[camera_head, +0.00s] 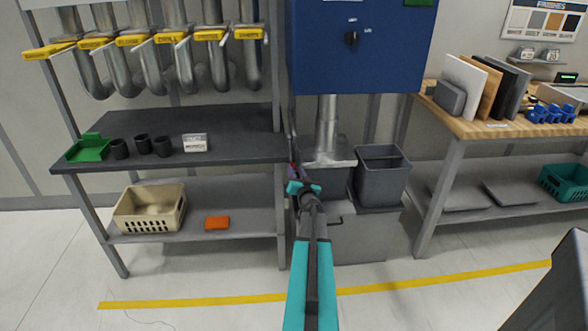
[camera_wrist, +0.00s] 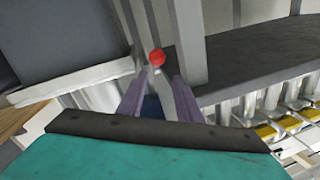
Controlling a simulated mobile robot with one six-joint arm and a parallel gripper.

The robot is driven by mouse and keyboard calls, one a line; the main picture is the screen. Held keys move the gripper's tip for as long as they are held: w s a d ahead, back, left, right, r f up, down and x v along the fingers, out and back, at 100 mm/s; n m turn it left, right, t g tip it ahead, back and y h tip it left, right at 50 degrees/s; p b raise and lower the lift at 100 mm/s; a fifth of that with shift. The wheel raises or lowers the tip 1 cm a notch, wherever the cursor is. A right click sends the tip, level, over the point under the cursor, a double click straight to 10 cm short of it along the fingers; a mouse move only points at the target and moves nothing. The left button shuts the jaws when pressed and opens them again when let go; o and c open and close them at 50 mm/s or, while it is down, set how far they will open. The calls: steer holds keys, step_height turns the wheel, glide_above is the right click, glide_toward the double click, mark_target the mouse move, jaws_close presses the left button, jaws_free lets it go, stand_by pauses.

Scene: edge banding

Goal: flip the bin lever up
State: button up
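A lever with a red ball knob (camera_wrist: 157,57) shows in the wrist view, just beyond my gripper's fingertips. A short pale piece shows below the knob, in line with the gap between the fingers. My gripper (camera_wrist: 158,85) has two purple fingers standing apart, with no object clearly held. Whether they touch the lever I cannot tell. In the head view my gripper (camera_head: 293,168) reaches in beside the metal duct, left of an open grey bin (camera_head: 382,180).
A dark shelf unit (camera_head: 215,138) stands close on the left, its right post beside my gripper. A blue cabinet (camera_head: 360,45) hangs above the duct (camera_head: 328,125). A wooden workbench (camera_head: 465,127) stands right. The floor in front is clear.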

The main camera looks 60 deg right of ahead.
steer(key=v, duration=0.9)
steer(key=shift+w, duration=0.1)
stand_by(0.6)
